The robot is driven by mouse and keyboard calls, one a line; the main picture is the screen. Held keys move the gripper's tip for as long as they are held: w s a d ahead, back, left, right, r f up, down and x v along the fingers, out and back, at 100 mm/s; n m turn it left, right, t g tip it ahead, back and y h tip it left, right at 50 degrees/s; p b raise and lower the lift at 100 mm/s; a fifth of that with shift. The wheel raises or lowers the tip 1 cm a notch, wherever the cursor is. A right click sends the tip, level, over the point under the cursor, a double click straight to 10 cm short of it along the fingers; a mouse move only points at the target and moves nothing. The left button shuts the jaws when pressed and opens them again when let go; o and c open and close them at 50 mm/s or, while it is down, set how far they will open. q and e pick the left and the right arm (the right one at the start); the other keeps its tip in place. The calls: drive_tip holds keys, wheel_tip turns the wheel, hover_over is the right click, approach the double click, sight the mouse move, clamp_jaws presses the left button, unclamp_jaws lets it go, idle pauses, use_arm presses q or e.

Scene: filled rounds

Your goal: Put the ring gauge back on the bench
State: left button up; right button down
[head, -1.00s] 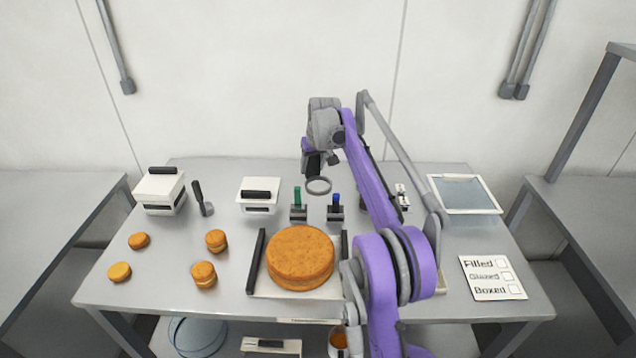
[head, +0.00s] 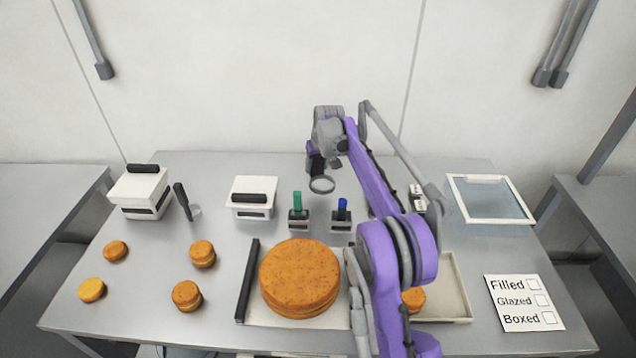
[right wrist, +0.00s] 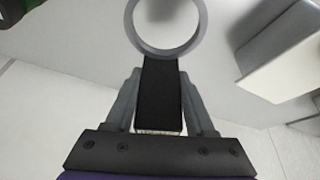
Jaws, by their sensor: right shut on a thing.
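The ring gauge, a grey ring (head: 322,185) with a dark handle, is held above the back middle of the bench (head: 225,290). My right gripper (head: 316,168) is shut on its handle. In the right wrist view the dark handle (right wrist: 160,95) sits between the fingers of my right gripper (right wrist: 160,85), and the ring (right wrist: 138,45) extends beyond the fingertips. The ring appears apart from the bench surface. My left gripper is not in view.
Green-topped (head: 298,202) and blue-topped (head: 342,209) tools stand in small holders below the ring. A large round cake (head: 300,278) sits in front. White boxes (head: 252,190), small rounds (head: 187,294), a glass-topped tray (head: 488,200) and a checklist card (head: 524,303) lie around.

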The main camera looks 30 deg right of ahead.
sight(318, 174)
drive_tip(key=shift+f, duration=2.6)
drive_tip(key=shift+c, duration=1.2)
unclamp_jaws()
drive_tip(key=shift+f, duration=0.15)
drive_tip(key=v, duration=1.2)
drive_tip(key=shift+w+d, duration=0.1)
